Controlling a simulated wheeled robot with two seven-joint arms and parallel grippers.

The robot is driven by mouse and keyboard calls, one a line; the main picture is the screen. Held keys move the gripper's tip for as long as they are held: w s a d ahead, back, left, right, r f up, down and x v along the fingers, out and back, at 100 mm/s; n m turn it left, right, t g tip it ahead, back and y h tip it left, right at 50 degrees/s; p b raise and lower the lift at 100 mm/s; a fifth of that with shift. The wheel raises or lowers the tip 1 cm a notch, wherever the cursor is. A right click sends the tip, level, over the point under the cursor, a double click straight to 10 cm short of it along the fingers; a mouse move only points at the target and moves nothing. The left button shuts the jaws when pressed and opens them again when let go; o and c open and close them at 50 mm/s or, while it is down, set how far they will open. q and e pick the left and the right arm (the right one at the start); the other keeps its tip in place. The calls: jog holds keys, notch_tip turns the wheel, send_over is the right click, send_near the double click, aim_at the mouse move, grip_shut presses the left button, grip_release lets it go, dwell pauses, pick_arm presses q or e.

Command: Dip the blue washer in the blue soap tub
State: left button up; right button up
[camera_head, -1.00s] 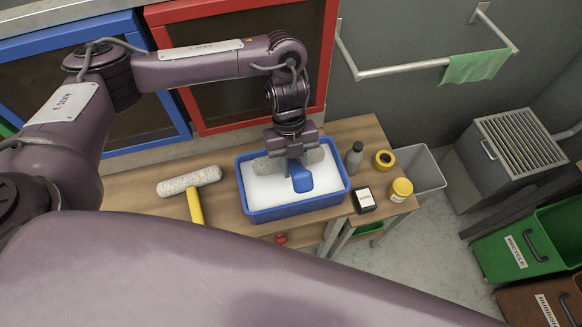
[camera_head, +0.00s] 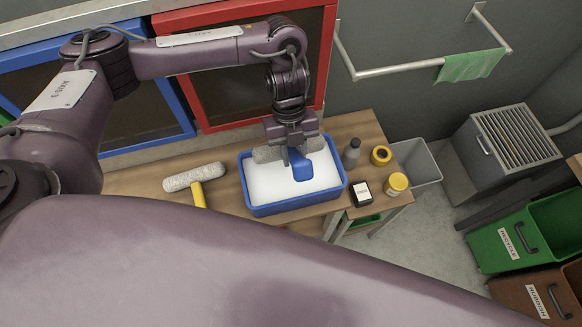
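The blue soap tub (camera_head: 303,206) stands on the wooden bench, filled with white suds. The blue washer, with its blue handle (camera_head: 303,169) and grey fuzzy roller head (camera_head: 268,154), is over the back part of the tub. My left gripper (camera_head: 292,146) points down and is shut on the washer, hiding part of it. Whether the roller touches the suds I cannot tell. My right gripper is not in view.
A yellow-handled roller (camera_head: 196,178) lies left of the tub. A green cloth (camera_head: 470,66) hangs on the wall rail.

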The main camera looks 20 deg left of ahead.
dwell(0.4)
pick_arm(q)
notch_tip(320, 180, up, 3)
jog(key=p, duration=0.2)
jog(key=shift+f+p, duration=0.1)
jog(key=shift+p, duration=0.25)
jog(key=shift+r, duration=0.7)
